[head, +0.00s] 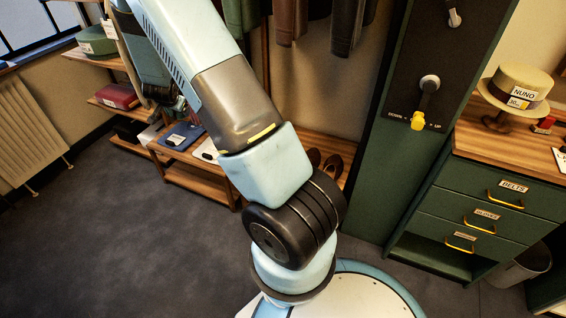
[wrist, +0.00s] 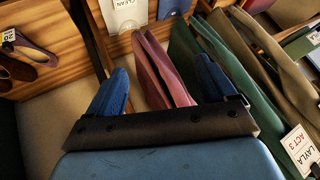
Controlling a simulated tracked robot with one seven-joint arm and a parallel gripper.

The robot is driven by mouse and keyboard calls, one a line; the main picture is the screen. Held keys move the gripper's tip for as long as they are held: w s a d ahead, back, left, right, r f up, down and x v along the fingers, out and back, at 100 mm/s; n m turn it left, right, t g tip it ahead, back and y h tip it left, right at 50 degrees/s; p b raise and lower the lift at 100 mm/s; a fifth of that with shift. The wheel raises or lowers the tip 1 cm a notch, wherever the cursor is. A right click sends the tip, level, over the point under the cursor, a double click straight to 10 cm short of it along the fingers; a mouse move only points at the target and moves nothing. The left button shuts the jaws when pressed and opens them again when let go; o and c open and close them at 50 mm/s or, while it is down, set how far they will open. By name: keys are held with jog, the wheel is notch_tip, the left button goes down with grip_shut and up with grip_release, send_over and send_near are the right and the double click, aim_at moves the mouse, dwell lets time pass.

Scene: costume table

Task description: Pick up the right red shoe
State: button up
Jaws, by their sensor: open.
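A pair of shoes lies on a wooden shelf at the upper left of the wrist view: a reddish-brown shoe (wrist: 38,53) with a tag on it and a darker brown one (wrist: 14,72) cut by the picture's edge. Dark brown shoes (head: 332,165) also show on the low shelf in the head view, partly behind my arm. I cannot tell clearly which is the right red shoe. My gripper (wrist: 163,88) is open, with blue fingers apart. A dull red cloth-like thing (wrist: 158,68) shows between or behind the fingers; contact is unclear. The shoes lie left of the fingers.
Hanging garments (wrist: 235,70), one tagged LAYLA, crowd the right of the wrist view. In the head view, clothes (head: 310,20) hang above the shelf (head: 185,180). A green post (head: 375,150) and a drawer cabinet (head: 480,210) stand right. The floor at left is clear.

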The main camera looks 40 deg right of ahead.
jog(key=s+d+f+m+g+h, duration=0.1)
jog(key=s+d+f+m+h, duration=0.3)
jog(key=f, duration=0.9)
jog(key=d+f+n+g+h, duration=0.1)
jog(key=d+f+h, duration=0.2)
jog(key=d+f, duration=0.65)
jog(key=s+d+f+h, duration=0.3)
jog(key=s+f, duration=0.6)
jog(key=s+d+f+h, duration=0.4)
jog(key=s+f, duration=0.5)
jog(key=shift+g, duration=0.4)
jog(key=x, duration=0.7)
jog(key=shift+w+d+f, duration=0.1)
jog(key=shift+w+d, duration=0.15)
jog(key=shift+w, duration=0.05)
jog(key=shift+s+f+x, duration=0.1)
jog(key=shift+f+x, duration=0.05)
jog(key=shift+x, duration=1.15)
jog(key=shift+s+f+x, duration=0.15)
jog(key=shift+x, duration=1.15)
